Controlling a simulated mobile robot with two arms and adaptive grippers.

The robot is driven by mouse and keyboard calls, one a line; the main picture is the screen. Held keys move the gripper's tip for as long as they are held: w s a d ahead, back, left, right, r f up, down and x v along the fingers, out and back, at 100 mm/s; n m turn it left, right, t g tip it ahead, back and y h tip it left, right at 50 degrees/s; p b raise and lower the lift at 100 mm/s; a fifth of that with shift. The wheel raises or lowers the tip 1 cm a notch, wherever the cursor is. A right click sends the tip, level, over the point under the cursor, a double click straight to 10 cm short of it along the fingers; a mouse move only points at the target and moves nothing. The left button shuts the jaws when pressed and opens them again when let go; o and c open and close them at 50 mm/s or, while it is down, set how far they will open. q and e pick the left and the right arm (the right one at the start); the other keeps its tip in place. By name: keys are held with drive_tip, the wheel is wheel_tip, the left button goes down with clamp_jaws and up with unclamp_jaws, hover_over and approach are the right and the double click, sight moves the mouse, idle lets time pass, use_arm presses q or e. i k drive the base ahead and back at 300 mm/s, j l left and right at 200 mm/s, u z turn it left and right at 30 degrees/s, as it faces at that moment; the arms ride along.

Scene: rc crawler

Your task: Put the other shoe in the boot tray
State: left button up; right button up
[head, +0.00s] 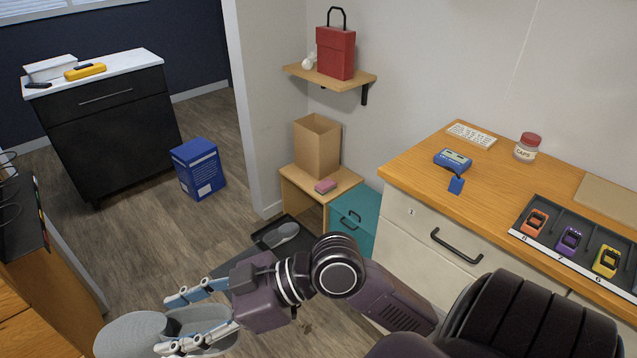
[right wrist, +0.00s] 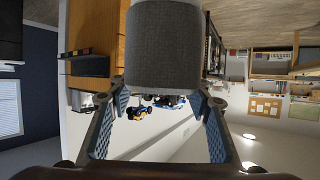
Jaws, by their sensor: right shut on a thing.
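A grey shoe (head: 128,336) is at the bottom left of the head view, held off to the left of my right arm. My right gripper (head: 170,324) is shut on it, with one finger on either side. In the right wrist view the grey shoe (right wrist: 164,45) fills the top middle between the fingers (right wrist: 162,92). The dark boot tray (head: 262,245) lies on the floor in front of the small wooden bench. Another grey shoe (head: 280,235) lies in it. My arm hides the tray's near part. My left gripper is not in view.
The wooden bench (head: 345,181) carries a cardboard box (head: 317,147) and a pink block (head: 326,186). A teal cabinet (head: 353,216) stands beside it. A blue box (head: 198,168) stands on the floor. The wooden-topped counter (head: 417,157) is at right. Open floor lies left of the tray.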

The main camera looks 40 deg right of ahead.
sight(291, 248)
drive_tip(key=i+z, duration=0.15)
drive_tip(key=z, duration=0.3)
drive_tip(key=i+z, duration=0.1)
drive_tip(key=z, duration=0.4)
drive_tip(key=i+z, duration=0.15)
drive_tip(key=z, duration=0.3)
drive_tip(key=i+j, duration=1.25)
drive_tip(key=i+l, duration=0.05)
